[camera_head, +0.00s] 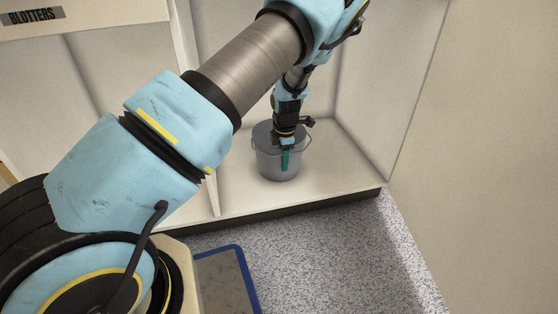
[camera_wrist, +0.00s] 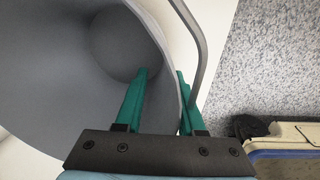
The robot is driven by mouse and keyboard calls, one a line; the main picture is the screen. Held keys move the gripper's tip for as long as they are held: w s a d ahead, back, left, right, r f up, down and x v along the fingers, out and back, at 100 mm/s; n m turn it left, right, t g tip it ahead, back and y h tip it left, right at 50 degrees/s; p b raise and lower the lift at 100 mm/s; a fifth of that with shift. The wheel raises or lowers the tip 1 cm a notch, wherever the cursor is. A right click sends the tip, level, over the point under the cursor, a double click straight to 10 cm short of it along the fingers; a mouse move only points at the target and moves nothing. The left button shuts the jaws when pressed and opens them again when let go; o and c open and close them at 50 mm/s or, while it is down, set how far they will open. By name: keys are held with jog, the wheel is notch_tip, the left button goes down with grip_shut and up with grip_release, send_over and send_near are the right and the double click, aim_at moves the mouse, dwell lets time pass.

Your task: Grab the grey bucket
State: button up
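The grey bucket (camera_head: 270,165) stands upright on the pale floor of an open compartment, and its thin handle hangs at its right side. My gripper (camera_head: 286,150) points down at the bucket's front rim, with one teal finger showing in front of the outer wall. In the wrist view, my gripper (camera_wrist: 163,76) straddles the wall of the bucket (camera_wrist: 60,90). One finger is inside and the other outside, with a gap between them, so it looks open. The handle (camera_wrist: 196,50) runs close beside the outer finger. The bucket looks empty inside.
Pale compartment walls (camera_head: 385,75) stand behind and right of the bucket. The compartment's dark front edge (camera_head: 300,208) drops to a speckled floor (camera_head: 330,260), which is clear. A blue-edged mat or tray (camera_head: 240,262) lies at lower centre. A "BLOTTERS" label (camera_head: 32,16) is at upper left.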

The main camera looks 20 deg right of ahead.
jog(key=shift+w+f, duration=0.1)
jog(key=shift+f, duration=0.8)
jog(key=shift+r, duration=0.1)
grip_shut()
dwell(0.6)
